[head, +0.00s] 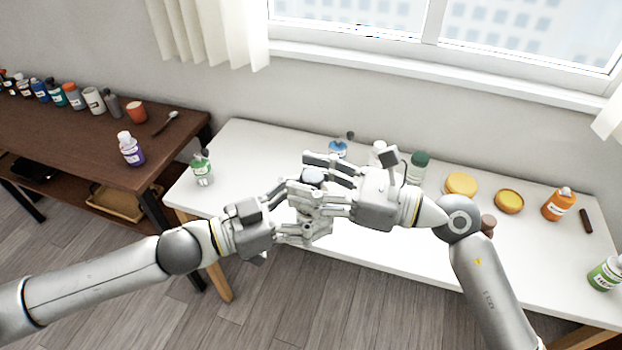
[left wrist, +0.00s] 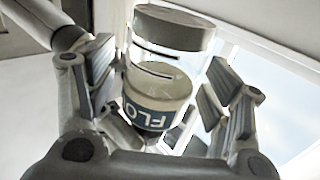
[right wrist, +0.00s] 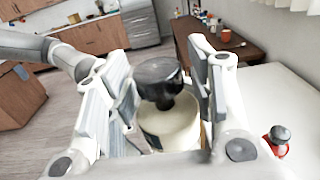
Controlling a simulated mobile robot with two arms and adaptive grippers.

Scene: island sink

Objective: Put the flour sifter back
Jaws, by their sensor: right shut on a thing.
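The flour sifter (head: 314,176) is held up between my two grippers above the front left of the white table. In the head view, fingers hide most of it. In the left wrist view the sifter (left wrist: 157,98) shows a pale body with a dark blue label reading "FLO" and a grey round part above. In the right wrist view it shows a dark top over a cream body (right wrist: 172,128). My right gripper (head: 308,172) is shut on the sifter from the right. My left gripper (head: 290,210) is around it from the left, its fingers apart with a visible gap on one side.
A dark wood table (head: 60,135) with several bottles stands at left.

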